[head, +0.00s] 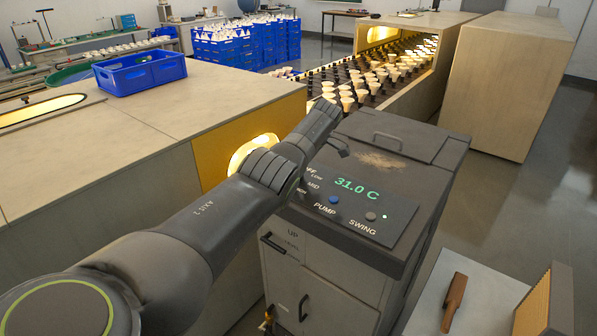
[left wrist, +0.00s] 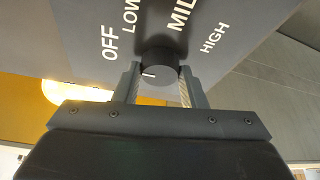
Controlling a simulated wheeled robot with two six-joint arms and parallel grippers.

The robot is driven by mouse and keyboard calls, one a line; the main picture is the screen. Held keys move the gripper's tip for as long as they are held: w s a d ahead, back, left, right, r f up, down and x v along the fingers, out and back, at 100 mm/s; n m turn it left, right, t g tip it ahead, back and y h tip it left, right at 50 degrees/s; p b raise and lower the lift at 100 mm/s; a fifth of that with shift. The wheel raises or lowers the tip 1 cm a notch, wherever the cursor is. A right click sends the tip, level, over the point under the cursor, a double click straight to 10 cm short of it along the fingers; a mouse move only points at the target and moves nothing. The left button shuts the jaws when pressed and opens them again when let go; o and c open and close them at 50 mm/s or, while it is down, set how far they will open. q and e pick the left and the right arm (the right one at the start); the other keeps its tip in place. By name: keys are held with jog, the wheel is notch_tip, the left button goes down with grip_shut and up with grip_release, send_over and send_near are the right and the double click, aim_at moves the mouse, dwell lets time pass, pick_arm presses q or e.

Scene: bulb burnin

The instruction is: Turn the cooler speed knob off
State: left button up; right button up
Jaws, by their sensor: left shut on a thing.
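The dark cooler (head: 400,140) stands at centre right in the head view, its panel lit with "31.0 C". Its speed knob (left wrist: 157,80) shows in the left wrist view, a round dark knob with a short white pointer line. The line points left, on the OFF side of the OFF, LOW, MID and HIGH labels. My left gripper (left wrist: 160,72) has one finger on each side of the knob and is shut on it. In the head view my left arm hides the knob and gripper. My right gripper is not in view.
A wooden bench (head: 180,110) with a blue crate (head: 140,72) stands left. A conveyor of bulbs (head: 370,78) runs behind. Grey floor is open at right.

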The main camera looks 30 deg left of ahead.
pick_arm(q)
jog(key=o, duration=1)
jog(key=shift+b+v, duration=1.4)
jog(key=shift+v, duration=7.3)
jog(key=shift+a, duration=0.1)
